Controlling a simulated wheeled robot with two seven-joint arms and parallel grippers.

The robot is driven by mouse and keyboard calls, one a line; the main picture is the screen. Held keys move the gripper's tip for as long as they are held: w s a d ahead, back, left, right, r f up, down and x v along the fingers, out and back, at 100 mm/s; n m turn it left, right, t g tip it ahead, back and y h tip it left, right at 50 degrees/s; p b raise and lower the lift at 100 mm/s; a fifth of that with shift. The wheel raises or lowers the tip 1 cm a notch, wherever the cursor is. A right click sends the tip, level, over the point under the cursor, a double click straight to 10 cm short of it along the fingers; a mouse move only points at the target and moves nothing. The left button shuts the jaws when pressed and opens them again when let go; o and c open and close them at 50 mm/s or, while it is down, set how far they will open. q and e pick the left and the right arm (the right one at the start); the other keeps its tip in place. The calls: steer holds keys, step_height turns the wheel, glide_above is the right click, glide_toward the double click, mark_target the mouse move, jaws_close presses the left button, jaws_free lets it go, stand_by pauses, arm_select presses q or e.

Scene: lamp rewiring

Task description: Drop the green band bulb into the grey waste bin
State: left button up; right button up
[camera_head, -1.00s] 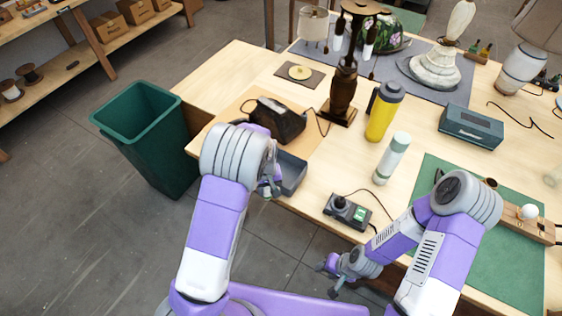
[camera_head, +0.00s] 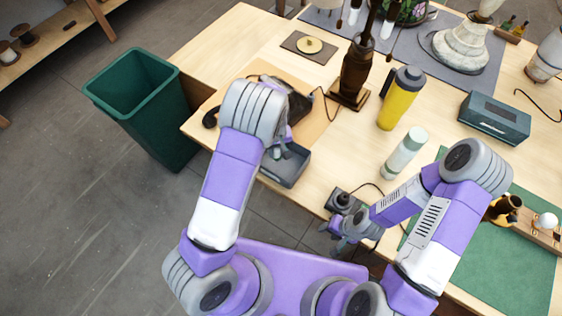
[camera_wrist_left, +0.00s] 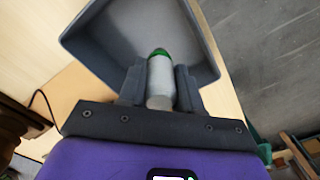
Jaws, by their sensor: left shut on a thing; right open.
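The green band bulb (camera_wrist_left: 160,75) has a pale body and a green end. My left gripper (camera_wrist_left: 160,88) is shut on it, with one finger on each side. In the head view the left gripper (camera_head: 281,148) is over a dark grey tray (camera_head: 289,178) at the table's front edge, and the bulb cannot be made out there. In the left wrist view the bulb is in front of the tray (camera_wrist_left: 95,45). No grey floor bin shows; a dark green bin (camera_head: 150,115) stands left of the table. My right gripper (camera_head: 341,236) is open near the front edge.
Floor left of the table is clear around the bin.

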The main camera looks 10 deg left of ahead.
arm_select(q)
step_height(320, 180, down, 2)
steer(key=shift+f+b, duration=0.2)
steer(key=shift+b, duration=0.4)
steer(key=o, duration=1.1)
steer(key=shift+r, duration=0.1)
steer(key=shift+c, duration=0.2)
step_height(320, 180, up, 8)
steer(key=shift+f, duration=0.2)
